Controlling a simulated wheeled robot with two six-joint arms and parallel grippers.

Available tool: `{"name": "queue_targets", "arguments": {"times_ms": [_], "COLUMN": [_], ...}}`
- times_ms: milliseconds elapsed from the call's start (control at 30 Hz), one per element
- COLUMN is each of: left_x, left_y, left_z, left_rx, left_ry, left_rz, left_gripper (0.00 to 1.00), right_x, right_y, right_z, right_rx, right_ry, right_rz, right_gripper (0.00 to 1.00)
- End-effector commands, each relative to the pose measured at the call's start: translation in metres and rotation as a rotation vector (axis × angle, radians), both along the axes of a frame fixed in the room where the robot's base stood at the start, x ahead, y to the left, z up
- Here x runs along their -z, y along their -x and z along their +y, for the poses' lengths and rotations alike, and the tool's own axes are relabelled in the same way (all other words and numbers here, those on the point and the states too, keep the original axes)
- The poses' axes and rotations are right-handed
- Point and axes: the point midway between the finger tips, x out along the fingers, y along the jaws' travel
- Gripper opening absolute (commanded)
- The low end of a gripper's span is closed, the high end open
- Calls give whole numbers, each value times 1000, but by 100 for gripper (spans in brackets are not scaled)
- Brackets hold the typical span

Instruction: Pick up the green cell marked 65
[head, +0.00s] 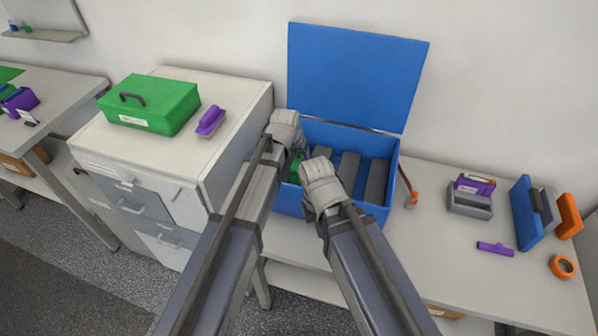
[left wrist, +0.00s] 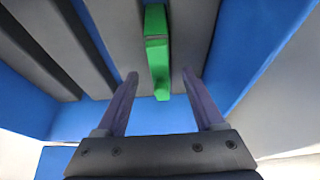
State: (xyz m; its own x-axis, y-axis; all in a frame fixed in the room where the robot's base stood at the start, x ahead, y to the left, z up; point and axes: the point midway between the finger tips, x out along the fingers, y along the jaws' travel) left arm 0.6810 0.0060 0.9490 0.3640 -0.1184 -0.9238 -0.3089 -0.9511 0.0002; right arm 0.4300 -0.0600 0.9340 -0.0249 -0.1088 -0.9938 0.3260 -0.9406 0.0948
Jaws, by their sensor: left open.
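The green cell (head: 296,168) is in the blue box (head: 343,216), near its left side, partly hidden by my grippers in the head view. In the left wrist view the green cell (left wrist: 157,52) stands in a slot between grey dividers. My left gripper (left wrist: 160,76) is open, with one finger on each side of the cell's line and gaps on both sides; it does not hold the cell. In the head view my left gripper (head: 285,130) is over the box's left edge. My right gripper (head: 320,180) is over the box's front; its fingers are hidden. No number is readable.
The box's blue lid (head: 355,75) stands open at the back. Grey dividers (head: 348,170) fill the box. A cabinet (head: 150,160) with a green case (head: 150,103) and a purple-handled tool (head: 211,121) is at left. An orange-ended tool (head: 408,188) lies right of the box.

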Motion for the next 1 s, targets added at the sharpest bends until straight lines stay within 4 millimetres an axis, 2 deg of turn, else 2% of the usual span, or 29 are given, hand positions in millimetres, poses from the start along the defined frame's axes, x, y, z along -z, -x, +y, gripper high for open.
{"name": "queue_targets", "arguments": {"times_ms": [33, 233, 367, 700, 1000], "left_x": [8, 9, 16, 54, 55], "left_y": [-2, -3, -5, -20, -21], "left_z": [-1, -1, -2, -6, -7], "left_rx": [0, 0, 0, 0, 0], "left_ry": [0, 0, 0, 0, 0], "left_rz": [0, 1, 1, 0, 0], "left_gripper": [70, 70, 70, 70, 70], "right_x": [8, 8, 16, 54, 55], "right_y": [0, 0, 0, 0, 0], "right_z": [0, 0, 0, 0, 0], "right_rx": [0, 0, 0, 0, 0], "right_ry": [0, 0, 0, 0, 0], "right_rz": [0, 0, 0, 0, 0], "right_gripper": [0, 0, 0, 0, 0]}}
